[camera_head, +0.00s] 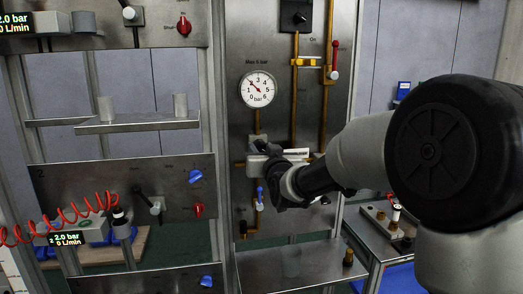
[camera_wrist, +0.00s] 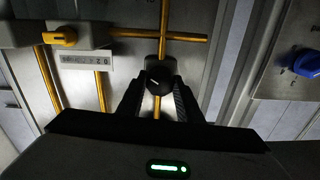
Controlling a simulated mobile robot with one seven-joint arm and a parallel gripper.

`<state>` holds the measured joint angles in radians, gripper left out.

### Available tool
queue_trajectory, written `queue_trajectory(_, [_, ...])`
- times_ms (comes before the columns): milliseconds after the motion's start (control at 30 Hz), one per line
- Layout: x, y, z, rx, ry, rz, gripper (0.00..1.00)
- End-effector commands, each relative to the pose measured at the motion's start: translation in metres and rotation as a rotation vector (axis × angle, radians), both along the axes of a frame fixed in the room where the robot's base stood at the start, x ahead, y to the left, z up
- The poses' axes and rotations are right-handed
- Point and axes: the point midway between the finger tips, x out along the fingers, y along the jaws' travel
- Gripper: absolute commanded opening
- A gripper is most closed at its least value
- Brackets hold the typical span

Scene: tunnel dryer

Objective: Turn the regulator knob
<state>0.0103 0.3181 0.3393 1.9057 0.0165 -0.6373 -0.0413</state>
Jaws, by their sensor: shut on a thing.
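The regulator knob (camera_wrist: 159,80) is a dark round knob with a white index line. It sits on the brass pipe and shows in the wrist view between my two gripper fingers (camera_wrist: 158,98). My gripper is shut on the knob, one finger at each side. In the head view my gripper (camera_head: 262,160) reaches the panel from the right and hides the knob. A round pressure gauge (camera_head: 258,89), marked in bar up to 6, is mounted above the gripper. Its needle points to the upper left.
A blue-handled valve (camera_head: 260,196) is on the pipe below my gripper. A red-handled valve (camera_head: 334,62) is at the upper right. A metal shelf (camera_head: 265,270) juts out below. A blue knob (camera_wrist: 307,64) is at the right of the wrist view, and a yellow knob (camera_wrist: 60,37) at the left.

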Motion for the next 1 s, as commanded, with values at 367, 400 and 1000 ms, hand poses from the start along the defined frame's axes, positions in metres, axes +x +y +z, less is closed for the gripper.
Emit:
queue_trajectory(367, [0.0002, -0.0004, -0.0053, 0.157, 0.042, -0.001, 0.10])
queue_trajectory(400, [0.0003, -0.0005, -0.0056, 0.188, 0.050, -0.001, 0.10])
queue_trajectory(1000, [0.0003, -0.0002, -0.0051, 0.705, 0.201, 0.001, 0.10])
